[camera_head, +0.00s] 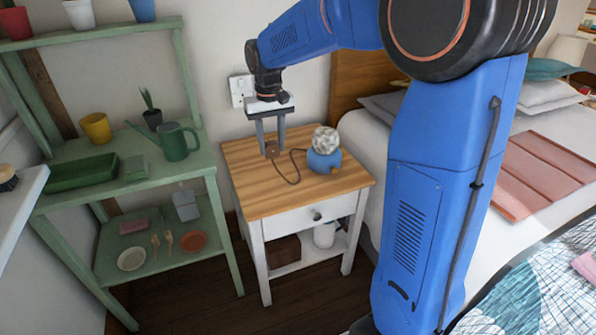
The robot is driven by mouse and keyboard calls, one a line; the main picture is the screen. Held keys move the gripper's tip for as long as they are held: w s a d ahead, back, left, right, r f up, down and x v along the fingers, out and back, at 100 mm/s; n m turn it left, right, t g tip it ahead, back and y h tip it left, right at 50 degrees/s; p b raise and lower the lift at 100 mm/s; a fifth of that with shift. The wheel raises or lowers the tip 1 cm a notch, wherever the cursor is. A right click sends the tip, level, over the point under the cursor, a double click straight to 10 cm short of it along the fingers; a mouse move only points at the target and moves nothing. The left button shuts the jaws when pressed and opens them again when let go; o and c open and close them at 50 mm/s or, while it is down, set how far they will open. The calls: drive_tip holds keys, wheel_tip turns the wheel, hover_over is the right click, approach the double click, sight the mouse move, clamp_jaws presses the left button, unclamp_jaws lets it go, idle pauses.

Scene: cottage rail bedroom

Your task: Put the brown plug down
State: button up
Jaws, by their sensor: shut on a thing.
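My gripper (272,150) points straight down over the left back part of the bedside table (265,190). Its fingers are shut on the brown plug (273,151), which is at or just above the wooden top; I cannot tell whether it touches. A dark cord runs from the plug and curves right to a small lamp (324,162) with a blue round base and a pale textured globe. The lamp stands upright on the right part of the table. A white wall socket (241,91) is on the wall behind, left of my gripper.
A green shelf (196,161) with a watering can (175,141), pots and trays stands close on the left. The bed (365,150) is close on the right. The front of the tabletop is clear. A white drawer with a dark knob (317,216) is below it.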

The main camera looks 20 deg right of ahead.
drive_tip(key=shift+s+f, duration=0.2)
drive_tip(key=shift+f, duration=2.35)
drive_tip(key=shift+s+f, duration=0.15)
drive_tip(key=shift+f, duration=2.4)
drive_tip(key=shift+f, duration=0.5)
drive_tip(key=o, duration=1.1)
drive_tip(key=shift+c, duration=0.2)
